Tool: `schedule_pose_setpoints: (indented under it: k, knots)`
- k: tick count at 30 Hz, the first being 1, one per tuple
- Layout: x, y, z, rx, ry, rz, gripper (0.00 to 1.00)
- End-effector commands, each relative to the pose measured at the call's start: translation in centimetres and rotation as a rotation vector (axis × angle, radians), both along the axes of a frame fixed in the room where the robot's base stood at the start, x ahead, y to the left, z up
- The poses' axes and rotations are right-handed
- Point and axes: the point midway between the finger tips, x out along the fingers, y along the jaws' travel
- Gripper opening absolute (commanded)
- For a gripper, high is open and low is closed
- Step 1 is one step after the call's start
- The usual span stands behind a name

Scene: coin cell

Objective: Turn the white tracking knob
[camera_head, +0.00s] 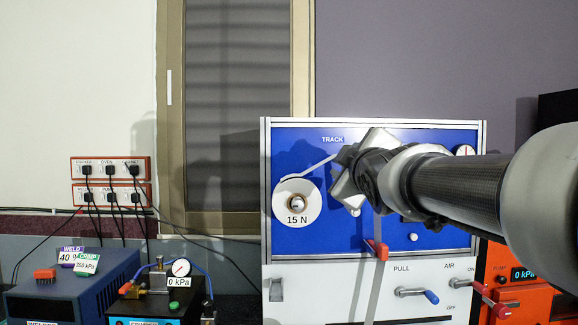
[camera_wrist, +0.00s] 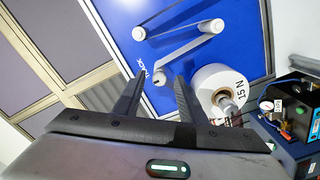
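The blue panel (camera_head: 300,239) carries a TRACK label near its top. In the wrist view, a small pale round piece (camera_wrist: 160,78) sits just below that label, where a pale strip ends. I take it for the white tracking knob, but cannot be sure. My gripper (camera_wrist: 160,75) is open, with its two dark fingers apart and the pale piece showing between their tips. I cannot tell whether they touch it. In the head view, my gripper (camera_head: 345,157) is just below and right of the label and hides the knob area.
A white roll marked 15 N (camera_head: 297,215) is close on the left, with the strip (camera_head: 308,169) running from it. Levers with red (camera_head: 376,250) and blue (camera_head: 432,297) grips stick out below. A blue box (camera_head: 75,290) stands at lower left.

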Motion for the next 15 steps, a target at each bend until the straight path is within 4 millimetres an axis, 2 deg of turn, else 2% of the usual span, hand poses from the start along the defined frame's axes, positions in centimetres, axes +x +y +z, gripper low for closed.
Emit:
schedule_pose_setpoints:
  k: [5,15]
  knots:
    - [-3.6,0.1,0.2,0.000,-0.006,0.001,0.37]
    - [-11.9,0.0,0.2,0.001,-0.006,0.002,0.37]
